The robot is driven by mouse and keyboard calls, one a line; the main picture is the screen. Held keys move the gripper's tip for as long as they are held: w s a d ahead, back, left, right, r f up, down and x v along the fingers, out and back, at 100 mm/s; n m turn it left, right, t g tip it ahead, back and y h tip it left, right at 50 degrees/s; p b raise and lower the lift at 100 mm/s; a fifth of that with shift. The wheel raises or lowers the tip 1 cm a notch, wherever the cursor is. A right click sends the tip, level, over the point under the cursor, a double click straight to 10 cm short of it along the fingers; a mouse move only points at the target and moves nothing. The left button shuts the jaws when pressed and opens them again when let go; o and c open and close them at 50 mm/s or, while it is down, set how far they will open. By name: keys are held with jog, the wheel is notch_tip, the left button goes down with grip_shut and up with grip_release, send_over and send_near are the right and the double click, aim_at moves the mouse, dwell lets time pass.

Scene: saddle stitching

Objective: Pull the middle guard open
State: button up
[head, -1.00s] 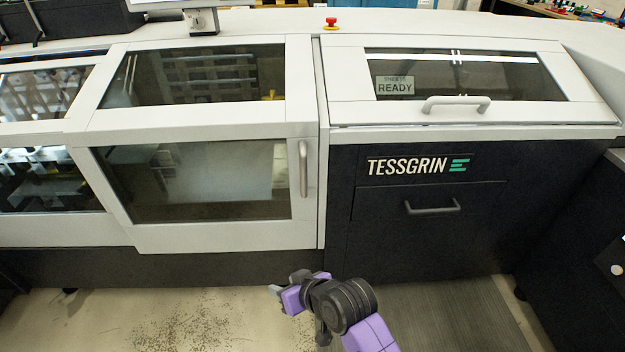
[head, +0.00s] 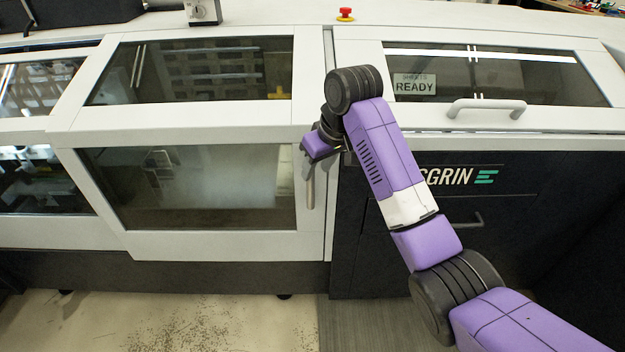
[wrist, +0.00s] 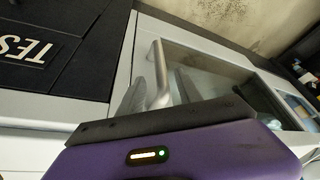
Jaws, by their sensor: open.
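The middle guard (head: 112,240) is a white-framed panel with a large dark window and looks shut. Its pale vertical bar handle (head: 310,192) is at the guard's right edge. The handle also shows in the wrist view (wrist: 160,68). My gripper (wrist: 158,92) is open, with one grey finger on each side of the handle's bar. I cannot tell whether either finger touches it. In the head view my purple wrist covers the handle's upper part, and the fingertips are hard to make out.
A white lid with a horizontal handle (head: 486,106) and a dark drawer front with a grey handle (head: 466,219) are to the right, partly behind my arm. A red button (head: 345,14) sits on top. Open floor (head: 200,320) lies below the guard.

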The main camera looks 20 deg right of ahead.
aim_at(313, 178)
jog(key=x, duration=0.7)
jog(key=shift+f, duration=0.2)
grip_shut()
dwell(1.2)
